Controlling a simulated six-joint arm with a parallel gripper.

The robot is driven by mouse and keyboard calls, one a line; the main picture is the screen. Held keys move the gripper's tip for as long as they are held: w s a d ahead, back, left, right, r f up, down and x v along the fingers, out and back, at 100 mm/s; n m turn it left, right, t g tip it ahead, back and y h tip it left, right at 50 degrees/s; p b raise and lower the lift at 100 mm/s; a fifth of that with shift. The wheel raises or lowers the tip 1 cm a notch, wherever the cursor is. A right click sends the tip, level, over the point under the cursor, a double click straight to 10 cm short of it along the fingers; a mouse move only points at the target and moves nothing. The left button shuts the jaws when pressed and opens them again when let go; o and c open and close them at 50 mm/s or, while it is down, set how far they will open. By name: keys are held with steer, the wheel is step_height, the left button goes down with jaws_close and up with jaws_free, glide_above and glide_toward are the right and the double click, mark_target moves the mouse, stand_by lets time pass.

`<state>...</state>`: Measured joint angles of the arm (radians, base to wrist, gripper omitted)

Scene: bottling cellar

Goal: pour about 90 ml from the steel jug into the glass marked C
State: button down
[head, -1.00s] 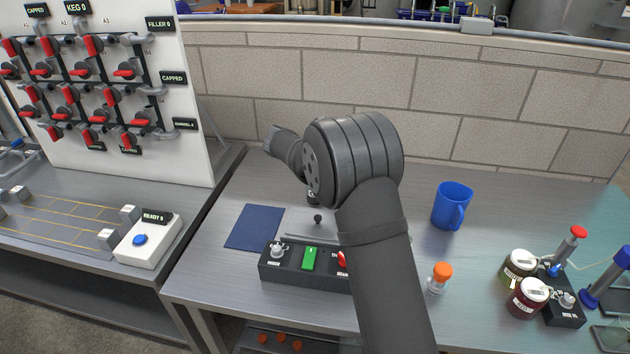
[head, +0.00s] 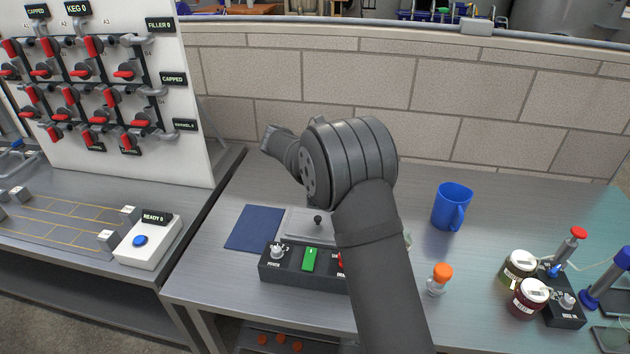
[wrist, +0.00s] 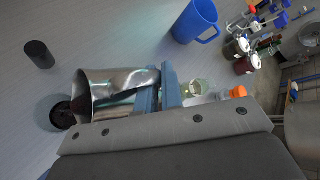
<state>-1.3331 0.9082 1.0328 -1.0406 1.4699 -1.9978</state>
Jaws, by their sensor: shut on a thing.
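In the wrist view the steel jug (wrist: 112,82) lies across the picture with its round end to the left. My gripper (wrist: 158,88) is shut on it at its right side, where the handle seems to be. A clear glass (wrist: 196,88) with a greenish tint shows just right of the fingers. No letter on it is readable, so I cannot tell whether it is the glass marked C. In the head view my arm hides the gripper and the jug. A sliver of clear glass (head: 408,240) shows at the arm's right edge.
A blue mug (head: 452,205) and an orange-capped bottle (head: 437,281) stand right of my arm. Jars (head: 518,267) are farther right. A control box (head: 300,266) and blue mat (head: 254,228) lie left. A dark cylinder (wrist: 39,54) stands beyond the jug in the wrist view.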

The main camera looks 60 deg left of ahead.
steer(key=shift+s+a+r+n+h+b, duration=0.2)
steer(key=shift+a+r+n+h+b, duration=0.25)
steer(key=shift+a, duration=0.3)
stand_by(0.8)
steer(key=d, duration=0.1)
steer(key=d+f+m+y, duration=0.1)
steer(key=shift+w+d+f+y, duration=0.25)
steer(key=shift+d, duration=0.15)
steer(key=shift+d+f+m+g+y, duration=0.15)
steer(key=shift+f+m+g+y, duration=0.15)
steer(key=shift+m+g, duration=0.1)
steer(key=shift+w+d+f+m+g+y, duration=0.1)
steer(key=shift+w+d+m+g+y, duration=0.15)
steer(key=shift+d+m+y, duration=0.55)
steer(key=shift+y, duration=0.3)
stand_by(0.6)
steer(key=w+d+f+m+g+y+p, duration=0.1)
steer(key=d+f+m+y+p, duration=0.1)
steer(key=d+y, duration=0.4)
steer(key=shift+w+f+m, duration=0.3)
steer(key=shift+f+m, duration=0.1)
steer(key=shift+m, duration=0.25)
steer(key=shift+d+g+y, duration=0.1)
steer(key=shift+g+y, duration=0.15)
steer(key=shift+y, duration=0.15)
